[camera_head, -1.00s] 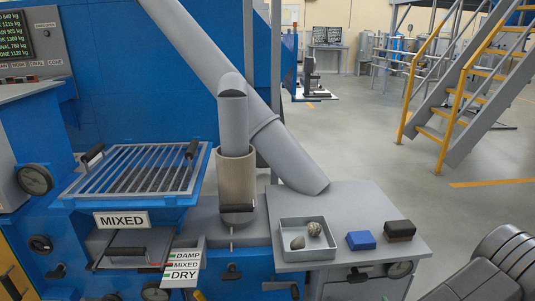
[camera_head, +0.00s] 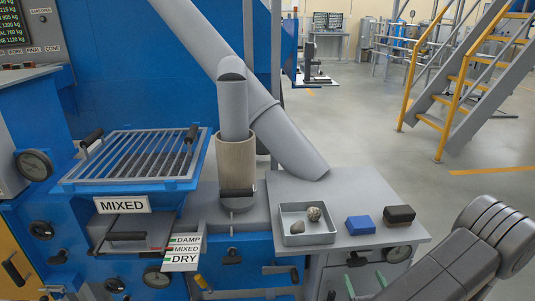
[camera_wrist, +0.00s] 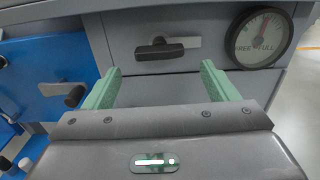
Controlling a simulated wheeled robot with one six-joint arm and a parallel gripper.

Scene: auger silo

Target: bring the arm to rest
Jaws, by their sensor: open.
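My arm (camera_head: 455,255) comes in from the lower right in the head view. My gripper (camera_head: 368,282) shows its green fingertips at the bottom edge, in front of the grey cabinet and below its top. In the wrist view my gripper (camera_wrist: 160,85) is open, its two green fingers wide apart with nothing between them. Beyond them is the grey cabinet front with a dark handle (camera_wrist: 160,48) and a FREE/FULL gauge (camera_wrist: 260,38). I cannot tell whether the fingers touch the cabinet front.
The grey cabinet top (camera_head: 350,190) holds a tray (camera_head: 288,238) with stones, a blue block (camera_head: 360,225) and a dark block (camera_head: 400,215). A slanted pipe (camera_head: 285,135) and a blue machine with a grate (camera_head: 128,160) stand left. Open floor lies right, with stairs (camera_head: 470,75) behind.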

